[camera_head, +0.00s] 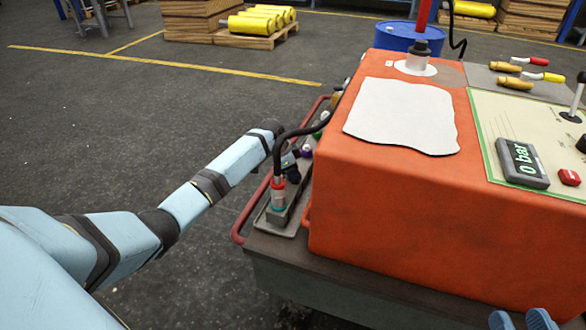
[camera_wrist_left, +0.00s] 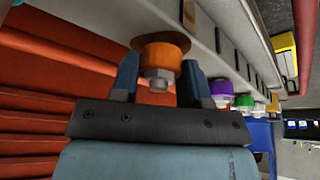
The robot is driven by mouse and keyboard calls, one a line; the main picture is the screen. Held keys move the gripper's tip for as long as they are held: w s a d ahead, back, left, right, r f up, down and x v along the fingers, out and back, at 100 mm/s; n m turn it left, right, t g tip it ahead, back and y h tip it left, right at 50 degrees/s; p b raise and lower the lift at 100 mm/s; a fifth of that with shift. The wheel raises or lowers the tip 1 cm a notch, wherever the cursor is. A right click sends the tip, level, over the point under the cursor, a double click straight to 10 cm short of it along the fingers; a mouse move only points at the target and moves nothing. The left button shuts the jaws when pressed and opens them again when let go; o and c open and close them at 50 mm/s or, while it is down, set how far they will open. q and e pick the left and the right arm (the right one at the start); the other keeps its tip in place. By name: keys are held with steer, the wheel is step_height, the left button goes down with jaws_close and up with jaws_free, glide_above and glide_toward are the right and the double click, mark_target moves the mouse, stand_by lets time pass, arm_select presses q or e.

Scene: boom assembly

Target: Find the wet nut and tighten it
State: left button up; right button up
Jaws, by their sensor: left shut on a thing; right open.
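My left gripper (camera_head: 294,158) reaches in at the side of the orange machine (camera_head: 345,215), partly hidden by a black hose. In the left wrist view, its two blue fingers (camera_wrist_left: 158,82) stand on either side of a fitting with an orange collar (camera_wrist_left: 163,50) and a silver hex nut (camera_wrist_left: 158,80), and are shut on it. Further along the same rail are a purple fitting (camera_wrist_left: 221,89) and a green fitting (camera_wrist_left: 244,102). No wetness is clear on any nut. My right gripper (camera_head: 520,321) shows only its blue fingertips at the bottom edge, apart and empty.
A black hose (camera_head: 277,150) arches down to a fitting with a red ring (camera_head: 278,183) on the side tray. A red rail (camera_head: 248,215) borders the tray. A white sheet (camera_head: 400,113) and a "0 bar" display (camera_head: 523,163) are on top. Floor at left is open.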

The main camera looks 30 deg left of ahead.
arm_select(q)
steer(key=shift+r+m+p, duration=0.2)
steer(key=shift+m+p, duration=0.4)
steer(key=shift+p, duration=0.15)
steer(key=shift+m+g+h+p, duration=0.3)
steer(key=shift+m+g+p, duration=0.25)
steer(key=shift+m, duration=0.35)
steer(key=shift+f+m+g+p, duration=0.15)
steer(key=shift+m+g+p, duration=0.15)
steer(key=shift+m, duration=0.6)
steer(key=shift+w+m+g, duration=0.1)
steer(key=shift+m+g, duration=0.15)
steer(key=shift+m, duration=0.45)
steer(key=shift+f+m+g+h, duration=0.1)
steer(key=shift+m+g+h, duration=0.25)
steer(key=shift+m, duration=0.55)
steer(key=shift+m+g+b, duration=0.25)
steer(key=shift+m+b, duration=0.05)
steer(key=shift+m, duration=0.3)
arm_select(e)
steer(key=shift+s+a+f+m+g+h, duration=0.15)
steer(key=shift+s+a+m+g, duration=0.15)
steer(key=shift+s+m, duration=0.2)
steer(key=shift+s+a+f+m+g+h, duration=0.15)
steer(key=shift+s+a+m+g, duration=0.1)
steer(key=shift+s+m, duration=0.25)
steer(key=shift+w+f, duration=0.1)
steer(key=shift+f, duration=0.05)
arm_select(q)
steer(key=o, duration=0.9)
